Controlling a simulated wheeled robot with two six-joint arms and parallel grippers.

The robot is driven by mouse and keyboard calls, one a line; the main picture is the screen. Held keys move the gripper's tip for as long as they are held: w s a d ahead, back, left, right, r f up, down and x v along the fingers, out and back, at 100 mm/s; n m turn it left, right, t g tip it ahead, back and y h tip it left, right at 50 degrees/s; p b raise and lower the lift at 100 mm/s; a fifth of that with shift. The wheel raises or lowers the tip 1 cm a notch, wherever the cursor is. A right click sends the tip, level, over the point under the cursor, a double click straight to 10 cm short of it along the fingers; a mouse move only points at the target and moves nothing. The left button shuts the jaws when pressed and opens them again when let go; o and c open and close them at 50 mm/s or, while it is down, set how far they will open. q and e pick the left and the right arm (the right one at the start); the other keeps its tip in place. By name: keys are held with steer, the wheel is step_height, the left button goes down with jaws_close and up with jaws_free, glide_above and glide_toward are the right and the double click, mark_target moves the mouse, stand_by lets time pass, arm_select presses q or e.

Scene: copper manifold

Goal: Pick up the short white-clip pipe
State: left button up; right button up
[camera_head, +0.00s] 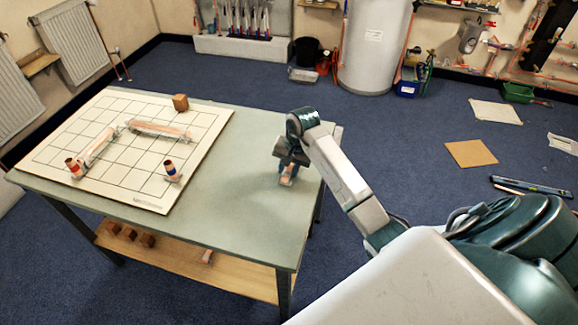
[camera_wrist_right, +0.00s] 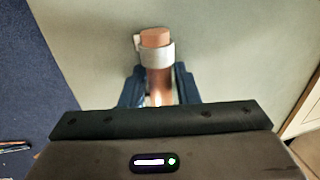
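My right gripper (camera_head: 287,174) is low over the bare right end of the green table. In the right wrist view, its two dark blue fingers (camera_wrist_right: 159,88) sit close on both sides of a short copper pipe (camera_wrist_right: 158,76) and appear shut on it. A white clip (camera_wrist_right: 156,54) wraps the pipe near its far end, beyond the fingertips. The short pipe also shows below the gripper in the head view (camera_head: 286,181). Whether it touches the tabletop is hard to tell. My left gripper is not in view.
A wooden shelf (camera_head: 190,262) below holds several blocks. The tabletop around the gripper is clear.

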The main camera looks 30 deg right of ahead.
jaws_close()
